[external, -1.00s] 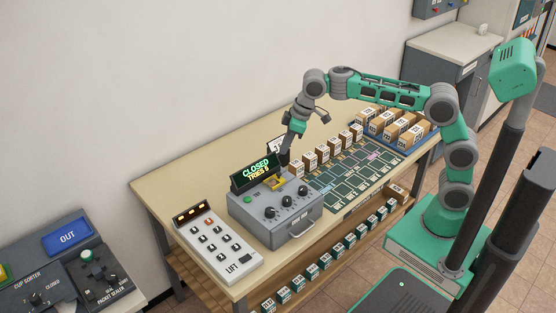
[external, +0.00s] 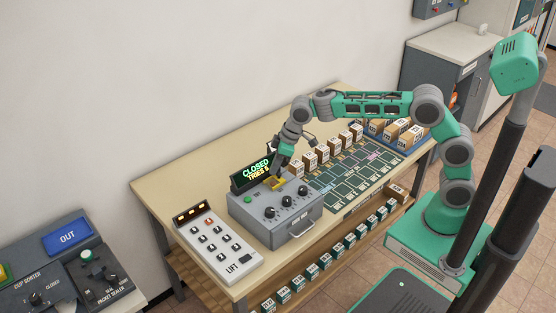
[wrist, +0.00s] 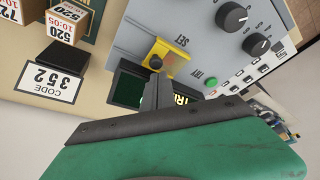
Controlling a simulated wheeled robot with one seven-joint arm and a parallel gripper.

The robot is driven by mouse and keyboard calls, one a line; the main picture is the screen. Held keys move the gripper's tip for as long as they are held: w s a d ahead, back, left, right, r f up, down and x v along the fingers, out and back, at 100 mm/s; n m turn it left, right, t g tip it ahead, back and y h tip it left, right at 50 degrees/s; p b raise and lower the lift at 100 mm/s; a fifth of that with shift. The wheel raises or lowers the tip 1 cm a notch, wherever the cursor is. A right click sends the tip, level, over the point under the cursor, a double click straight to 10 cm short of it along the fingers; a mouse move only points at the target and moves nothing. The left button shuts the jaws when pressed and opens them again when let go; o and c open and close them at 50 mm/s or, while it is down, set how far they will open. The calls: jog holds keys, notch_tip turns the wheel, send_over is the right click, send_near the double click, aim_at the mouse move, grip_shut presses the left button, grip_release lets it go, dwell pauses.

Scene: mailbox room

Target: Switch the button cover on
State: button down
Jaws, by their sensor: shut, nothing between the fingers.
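The grey control box (external: 242,210) stands on the table with a lit display (external: 255,170) reading "CLOSED" and "TRIES", several black knobs and a green button (external: 247,199). The yellow button cover (external: 275,183) is on the box's top, just in front of the display. In the wrist view the yellow cover (wrist: 160,55) shows beside the "SET" label with a dark round part in it. My gripper (external: 281,164) is shut and empty, its tips close to the cover. In the wrist view the fingers (wrist: 157,92) point at the cover; whether they touch it I cannot tell.
A lift panel (external: 218,243) lies left of the box. Small boxes (external: 325,155) stand in a row to the right, beside a dark green grid board (external: 350,183).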

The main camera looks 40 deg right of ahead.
aim_at(286, 174)
jog(key=shift+f, duration=0.1)
jog(key=shift+d, duration=0.4)
jog(key=d+b, duration=0.1)
jog(key=d, duration=0.3)
jog(key=shift+d+b, duration=0.35)
jog(key=shift+r+p, duration=0.4)
jog(key=shift+r, duration=0.1)
jog(key=p+v, duration=0.4)
jog(key=v, duration=0.5)
jog(key=shift+s, duration=0.15)
